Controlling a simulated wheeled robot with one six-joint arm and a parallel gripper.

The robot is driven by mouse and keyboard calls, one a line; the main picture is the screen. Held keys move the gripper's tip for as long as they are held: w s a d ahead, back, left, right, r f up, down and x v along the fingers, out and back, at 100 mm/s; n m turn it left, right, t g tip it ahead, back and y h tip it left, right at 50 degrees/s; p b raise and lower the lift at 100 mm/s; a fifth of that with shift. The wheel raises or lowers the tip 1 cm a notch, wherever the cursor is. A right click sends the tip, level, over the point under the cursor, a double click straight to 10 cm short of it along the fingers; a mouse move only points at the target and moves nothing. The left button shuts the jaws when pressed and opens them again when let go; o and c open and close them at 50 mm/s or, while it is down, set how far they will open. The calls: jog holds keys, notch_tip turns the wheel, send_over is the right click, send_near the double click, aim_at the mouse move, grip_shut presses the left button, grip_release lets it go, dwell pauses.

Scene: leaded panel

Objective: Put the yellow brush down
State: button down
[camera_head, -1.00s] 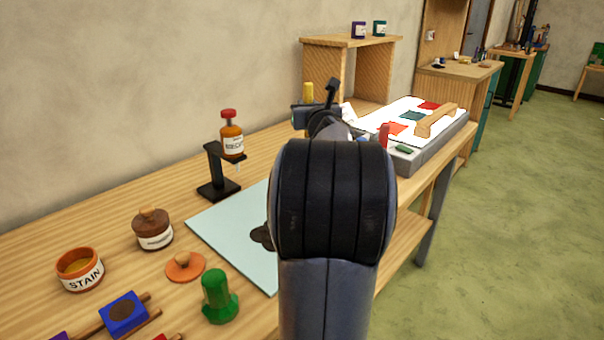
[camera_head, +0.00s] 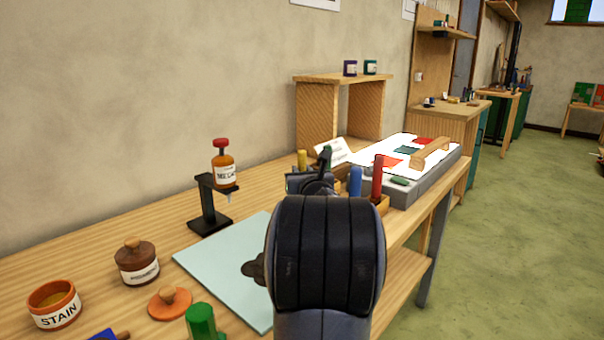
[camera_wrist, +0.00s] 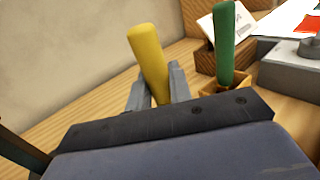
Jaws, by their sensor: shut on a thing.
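The yellow brush (camera_wrist: 148,60) stands nearly upright between the fingers of my gripper (camera_wrist: 155,92) in the wrist view, tilted a little to the left at its top. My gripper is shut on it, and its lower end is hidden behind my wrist. In the head view only the top of the yellow brush (camera_head: 302,160) shows, just behind my gripper (camera_head: 312,180). Whether the brush touches the bench cannot be told.
A wooden holder (camera_wrist: 240,88) with a green handle (camera_wrist: 226,42) stands right of my gripper. Blue (camera_head: 355,181) and red (camera_head: 377,177) handles stand near the light panel (camera_head: 431,176). A bottle stand (camera_head: 210,208) and a pale mat (camera_head: 225,275) are on the bench (camera_head: 120,226).

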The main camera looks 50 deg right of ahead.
jog(key=c, duration=1.3)
grip_release()
jog(key=shift+r+p, duration=0.15)
jog(key=shift+p, duration=0.15)
jog(key=v, duration=1.2)
